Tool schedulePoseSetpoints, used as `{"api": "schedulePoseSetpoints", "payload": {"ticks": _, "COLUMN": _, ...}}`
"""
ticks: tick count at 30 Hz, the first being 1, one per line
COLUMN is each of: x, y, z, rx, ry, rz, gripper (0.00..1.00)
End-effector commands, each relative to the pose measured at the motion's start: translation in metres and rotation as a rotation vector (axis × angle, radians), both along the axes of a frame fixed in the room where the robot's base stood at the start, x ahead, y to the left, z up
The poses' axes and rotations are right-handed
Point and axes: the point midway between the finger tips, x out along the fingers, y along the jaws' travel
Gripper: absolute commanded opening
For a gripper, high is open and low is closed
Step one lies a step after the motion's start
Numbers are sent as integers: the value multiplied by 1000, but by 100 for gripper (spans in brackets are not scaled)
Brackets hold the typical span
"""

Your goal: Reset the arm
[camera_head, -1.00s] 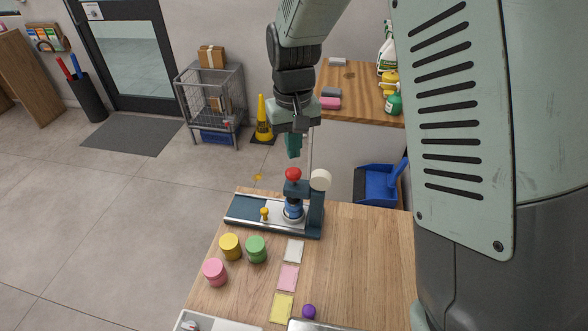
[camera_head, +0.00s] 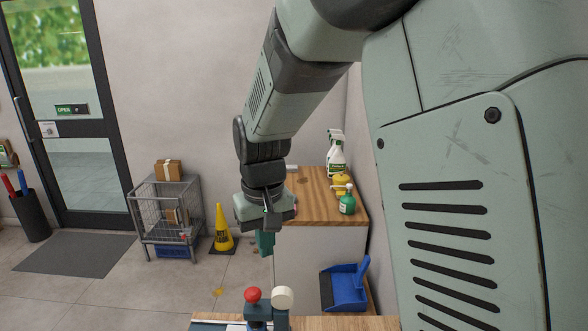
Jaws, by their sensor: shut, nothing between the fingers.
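My gripper (camera_head: 265,245) hangs from my arm near the middle of the view, pointing down. Its green fingers are together with nothing between them. It is in the air, above and apart from a press-like device with a red knob (camera_head: 252,295) and a cream round knob (camera_head: 283,298), of which only the top shows at the bottom edge. The near counter (camera_head: 345,323) shows only as a strip there.
A back counter (camera_head: 315,205) holds spray bottles (camera_head: 337,158) and a green bottle (camera_head: 347,203). A blue dustpan (camera_head: 343,288) stands between the counters. A wire cart (camera_head: 165,210) and a yellow cone (camera_head: 222,230) stand left.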

Motion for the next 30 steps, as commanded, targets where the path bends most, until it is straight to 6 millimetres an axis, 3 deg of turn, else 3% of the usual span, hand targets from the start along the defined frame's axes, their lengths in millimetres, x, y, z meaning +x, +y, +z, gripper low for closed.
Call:
{"api": "schedulePoseSetpoints", "payload": {"ticks": 1, "x": -7, "y": -18, "z": 24, "rx": 12, "ry": -36, "rz": -32, "gripper": 0}}
{"api": "schedulePoseSetpoints", "payload": {"ticks": 6, "x": -44, "y": -71, "z": 81, "rx": 42, "ry": -133, "rz": -131, "gripper": 0}}
{"api": "schedulePoseSetpoints", "payload": {"ticks": 12, "x": -103, "y": -124, "z": 123, "rx": 71, "ry": -248, "rz": -249, "gripper": 0}}
{"api": "schedulePoseSetpoints", "payload": {"ticks": 18, "x": -162, "y": -159, "z": 138, "rx": 93, "ry": -353, "rz": -351, "gripper": 0}}
{"api": "schedulePoseSetpoints", "payload": {"ticks": 21, "x": -182, "y": -168, "z": 139, "rx": 100, "ry": -388, "rz": -385, "gripper": 0}}
{"api": "schedulePoseSetpoints", "payload": {"ticks": 30, "x": -199, "y": -175, "z": 137, "rx": 105, "ry": -418, "rz": -415, "gripper": 0}}
